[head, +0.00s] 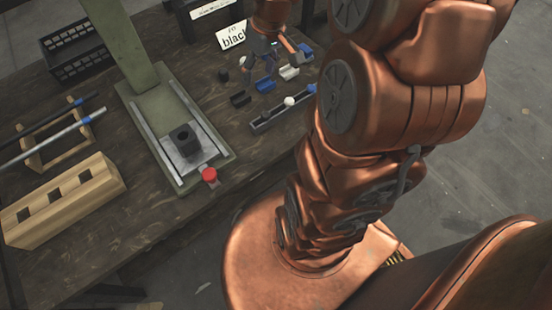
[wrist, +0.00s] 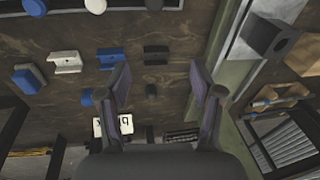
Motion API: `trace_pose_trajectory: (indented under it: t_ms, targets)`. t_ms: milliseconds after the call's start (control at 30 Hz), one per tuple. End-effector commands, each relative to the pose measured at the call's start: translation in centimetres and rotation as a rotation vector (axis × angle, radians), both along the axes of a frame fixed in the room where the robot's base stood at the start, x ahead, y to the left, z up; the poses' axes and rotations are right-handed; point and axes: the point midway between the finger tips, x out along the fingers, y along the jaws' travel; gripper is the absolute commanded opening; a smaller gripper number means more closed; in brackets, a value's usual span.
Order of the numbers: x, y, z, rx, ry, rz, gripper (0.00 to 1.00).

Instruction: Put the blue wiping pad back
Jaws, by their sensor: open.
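My gripper (head: 260,62) hangs over the far part of the workbench; its two fingers stand apart with nothing between them in the wrist view (wrist: 161,68). Several small blue pieces lie around it, and I cannot tell for sure which is the wiping pad. In the wrist view a small blue round piece (wrist: 86,97) lies left of the left finger. A blue piece with a pale top (wrist: 28,78) lies farther left. Another blue piece (wrist: 35,5) is at the top left. A blue open-topped holder (wrist: 110,58) sits between a white holder (wrist: 66,62) and a black holder (wrist: 155,53).
A green press (head: 160,100) with a red knob (head: 209,175) stands left of the gripper. A dark rail (head: 268,117) with a white round piece (head: 289,101) lies in front. A "black" sign (head: 232,37), wooden block (head: 65,200), rod rack (head: 50,140) and black crate (head: 78,52) also occupy the bench.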

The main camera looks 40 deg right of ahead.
Motion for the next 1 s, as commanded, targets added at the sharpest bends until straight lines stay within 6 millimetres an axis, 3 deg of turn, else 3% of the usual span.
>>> trace_pose_trajectory:
  t_ms: [33,200,333,500,700,1000]
  targets:
    - [-1.7,2.5,0.1,-0.001,0.041,0.020,0.66]
    - [-8.2,8.4,0.3,-0.025,0.186,0.030,0.66]
    - [-13.5,11.1,0.3,-0.069,0.285,0.023,0.66]
    - [-19.0,12.4,0.3,-0.131,0.376,-0.002,0.66]
    - [-21.8,12.5,0.2,-0.166,0.425,-0.020,0.66]
    - [-21.9,12.5,0.2,-0.167,0.427,-0.023,0.66]
